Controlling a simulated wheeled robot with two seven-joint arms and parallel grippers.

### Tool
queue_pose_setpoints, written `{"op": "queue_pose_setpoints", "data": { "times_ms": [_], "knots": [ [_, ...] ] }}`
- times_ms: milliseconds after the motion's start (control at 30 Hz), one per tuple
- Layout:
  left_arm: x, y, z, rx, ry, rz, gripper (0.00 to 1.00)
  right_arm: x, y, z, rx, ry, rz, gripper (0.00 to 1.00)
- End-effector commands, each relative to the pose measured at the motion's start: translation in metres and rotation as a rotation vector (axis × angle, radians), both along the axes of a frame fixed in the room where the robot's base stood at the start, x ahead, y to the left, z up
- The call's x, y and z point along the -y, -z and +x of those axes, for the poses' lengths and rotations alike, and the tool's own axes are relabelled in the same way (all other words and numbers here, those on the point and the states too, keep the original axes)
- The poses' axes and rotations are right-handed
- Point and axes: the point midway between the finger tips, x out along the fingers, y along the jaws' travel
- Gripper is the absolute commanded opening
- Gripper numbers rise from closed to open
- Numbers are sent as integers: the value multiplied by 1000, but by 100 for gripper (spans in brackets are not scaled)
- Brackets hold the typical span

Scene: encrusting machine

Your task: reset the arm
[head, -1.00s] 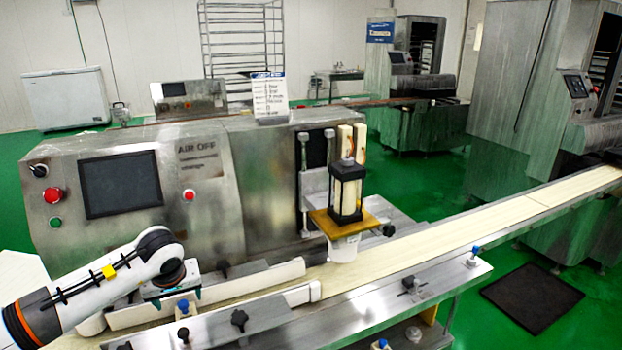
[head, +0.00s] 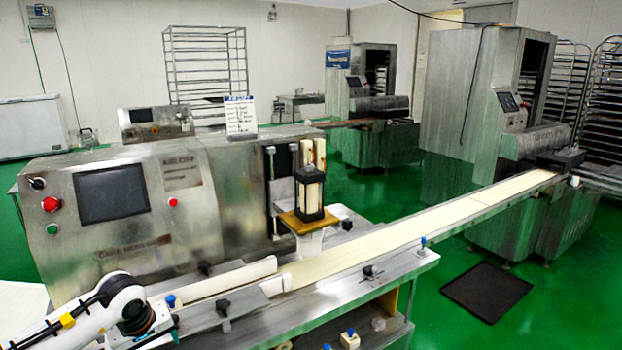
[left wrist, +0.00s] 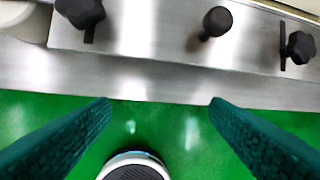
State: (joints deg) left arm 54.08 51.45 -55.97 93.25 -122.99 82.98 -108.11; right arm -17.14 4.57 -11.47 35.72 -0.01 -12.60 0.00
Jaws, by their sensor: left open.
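My left arm (head: 90,315) comes in at the lower left of the head view, over the near left end of the machine's bench. Its gripper is hard to make out there. In the left wrist view my left gripper (left wrist: 160,101) shows two teal ridged fingers set wide apart, with nothing between them. The fingertips lie just below the edge of a steel bench top (left wrist: 140,70) in that picture, with green floor behind. My right gripper is not in view.
The encrusting machine (head: 150,240) has a dark screen (head: 112,193) and a red button (head: 50,204). A cream conveyor belt (head: 420,230) runs to the far right. Black knobs, one of them (left wrist: 217,21) central, stand on the bench near the fingers. A dark mat (head: 487,292) lies on open green floor.

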Motion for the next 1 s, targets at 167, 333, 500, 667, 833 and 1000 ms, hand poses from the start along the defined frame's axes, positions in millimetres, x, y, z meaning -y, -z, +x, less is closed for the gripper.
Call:
{"op": "queue_pose_setpoints", "data": {
  "times_ms": [167, 333, 500, 667, 833, 1000],
  "knots": [
    [33, 29, -3, -49, -105, -207, 71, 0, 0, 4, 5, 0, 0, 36],
    [81, 64, -7, -146, -309, -516, 71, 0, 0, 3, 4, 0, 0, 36],
    [139, 105, -12, -350, -732, -971, 71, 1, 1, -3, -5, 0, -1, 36],
    [165, 166, -11, -693, -1505, -1492, 71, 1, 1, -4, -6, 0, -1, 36],
    [128, 273, -43, 930, 2317, 1698, 71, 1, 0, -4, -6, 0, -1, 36],
    [92, 372, -120, 631, 1938, 1120, 71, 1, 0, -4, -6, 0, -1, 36]
  ]
}}
